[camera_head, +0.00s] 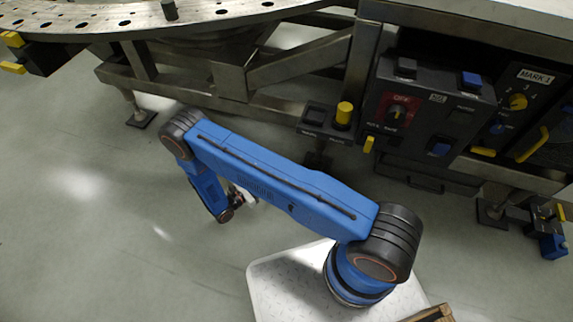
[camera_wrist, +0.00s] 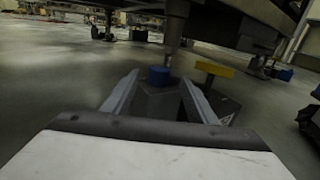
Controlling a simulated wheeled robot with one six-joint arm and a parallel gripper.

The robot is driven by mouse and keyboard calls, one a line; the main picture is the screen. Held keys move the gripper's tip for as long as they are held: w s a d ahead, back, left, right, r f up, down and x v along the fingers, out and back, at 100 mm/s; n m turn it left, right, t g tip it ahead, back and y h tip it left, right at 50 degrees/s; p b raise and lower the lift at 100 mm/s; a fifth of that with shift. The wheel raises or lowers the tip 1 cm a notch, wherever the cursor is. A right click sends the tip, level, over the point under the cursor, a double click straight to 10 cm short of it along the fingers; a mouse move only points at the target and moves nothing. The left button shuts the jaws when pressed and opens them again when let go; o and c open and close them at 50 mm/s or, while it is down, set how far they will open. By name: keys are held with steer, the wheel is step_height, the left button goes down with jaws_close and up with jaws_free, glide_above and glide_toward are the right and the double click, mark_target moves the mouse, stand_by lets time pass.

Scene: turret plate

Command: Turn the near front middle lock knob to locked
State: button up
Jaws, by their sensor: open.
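In the wrist view a dark lock housing (camera_wrist: 157,98) stands at the foot of a metal leg (camera_wrist: 175,25). A blue knob (camera_wrist: 159,75) is on it, and a yellow bar (camera_wrist: 214,69) sticks out to its right. I cannot tell the knob's setting or if this is the knob named. My gripper (camera_wrist: 160,78) is open and empty, its two grey fingers spread either side of the housing. The fingers look short of the knob, apart from it. In the head view my gripper (camera_head: 241,196) is low over the floor, mostly hidden behind my blue arm.
A control panel (camera_head: 385,140) with knobs and a yellow plunger (camera_head: 344,114) is at the frame's front. A similar blue block with a yellow handle (camera_head: 553,246) stands at the right. The floor (camera_head: 80,200) at left is clear.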

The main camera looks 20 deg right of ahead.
steer(key=x, duration=1.2)
steer(key=shift+c, duration=0.3)
steer(key=c, duration=1)
